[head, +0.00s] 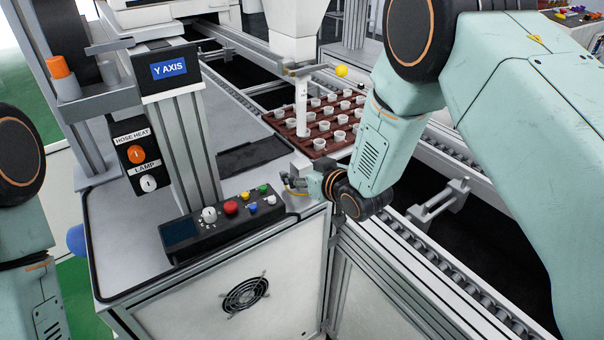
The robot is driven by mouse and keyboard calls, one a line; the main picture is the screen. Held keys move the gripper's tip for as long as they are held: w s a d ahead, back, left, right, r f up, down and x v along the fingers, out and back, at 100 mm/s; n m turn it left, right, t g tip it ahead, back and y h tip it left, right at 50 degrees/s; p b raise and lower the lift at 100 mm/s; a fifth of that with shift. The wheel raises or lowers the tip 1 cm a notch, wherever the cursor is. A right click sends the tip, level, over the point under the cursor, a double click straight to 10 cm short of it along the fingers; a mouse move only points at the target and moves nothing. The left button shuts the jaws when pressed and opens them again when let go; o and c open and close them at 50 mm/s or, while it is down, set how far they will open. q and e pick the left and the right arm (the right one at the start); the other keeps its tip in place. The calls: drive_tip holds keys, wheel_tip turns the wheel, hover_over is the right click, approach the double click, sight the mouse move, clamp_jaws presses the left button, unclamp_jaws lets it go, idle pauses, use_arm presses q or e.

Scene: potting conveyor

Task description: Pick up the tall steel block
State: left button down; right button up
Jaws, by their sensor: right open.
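My right arm comes in from the right and reaches down to the front right corner of the grey machine top (130,235). My right gripper (292,186) is small in the head view and open, close to that corner and just right of the control box. A small light grey metal piece (298,203) shows at the corner, under and beside the fingers. It may be the steel block, but its height and outline are partly hidden by the gripper. I cannot tell whether the fingers touch it. Only part of my left arm shows at the left edge; its gripper is out of the picture.
A black control box (185,236) with coloured buttons lies left of the gripper. The Y AXIS column (185,140) stands behind it. A brown tray (318,152) of white cups sits on the conveyor under a nozzle. A roller rail (440,275) runs at right.

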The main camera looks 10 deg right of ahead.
drive_tip(key=shift+s+r, duration=0.1)
drive_tip(key=shift+c, duration=1.3)
drive_tip(key=shift+a, duration=0.1)
drive_tip(key=c, duration=0.9)
drive_tip(key=shift+w, duration=0.2)
clamp_jaws()
